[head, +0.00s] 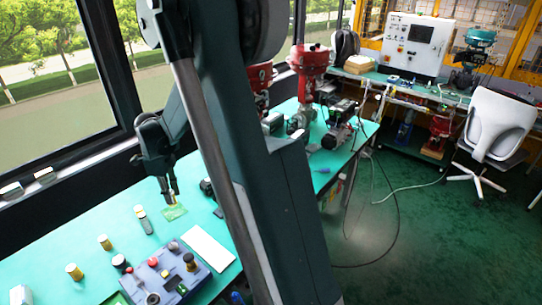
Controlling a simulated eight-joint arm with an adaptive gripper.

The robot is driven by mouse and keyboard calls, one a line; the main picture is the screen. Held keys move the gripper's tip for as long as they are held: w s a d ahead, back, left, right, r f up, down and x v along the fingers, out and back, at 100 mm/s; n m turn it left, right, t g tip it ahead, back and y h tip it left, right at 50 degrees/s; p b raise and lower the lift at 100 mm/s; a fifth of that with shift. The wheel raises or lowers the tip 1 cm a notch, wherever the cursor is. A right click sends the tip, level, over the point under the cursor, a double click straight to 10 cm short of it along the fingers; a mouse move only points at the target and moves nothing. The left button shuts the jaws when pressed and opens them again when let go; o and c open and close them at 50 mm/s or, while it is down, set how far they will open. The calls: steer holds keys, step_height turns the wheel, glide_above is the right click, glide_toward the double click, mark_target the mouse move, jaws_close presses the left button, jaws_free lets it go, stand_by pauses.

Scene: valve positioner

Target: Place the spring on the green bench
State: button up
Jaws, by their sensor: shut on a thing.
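My gripper (171,191) is at the left, pointing down above the green bench (72,225), which runs below the windows. It is shut on a small yellowish-brown thing at its fingertips, which I take to be the spring (173,196). It is too small for me to make out coils. The tips are just above a small green board (174,212) in the picture, and I cannot tell the height of the gap. My arm hides the middle of the bench.
A silver cylinder (144,222) and brass-coloured cylinders (105,242) stand on the bench. A blue-grey box with knobs (165,280) and a white sheet (209,248) lie near the front. Red valve actuators (308,62) stand farther back. The bench's left part has bare room.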

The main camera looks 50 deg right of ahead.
steer(key=s+d+m, duration=0.2)
steer(key=s+d, duration=0.6)
steer(key=d, duration=0.3)
steer(key=s+d+m, duration=0.3)
steer(key=s+d, duration=0.4)
steer(key=d, duration=0.4)
step_height(320, 180, down, 5)
steer(key=shift+a+f, duration=0.15)
steer(key=shift+f+b, duration=0.6)
steer(key=shift+f, duration=2.55)
steer(key=shift+f, duration=1.85)
steer(key=shift+f+b, duration=0.15)
steer(key=shift+b, duration=0.3)
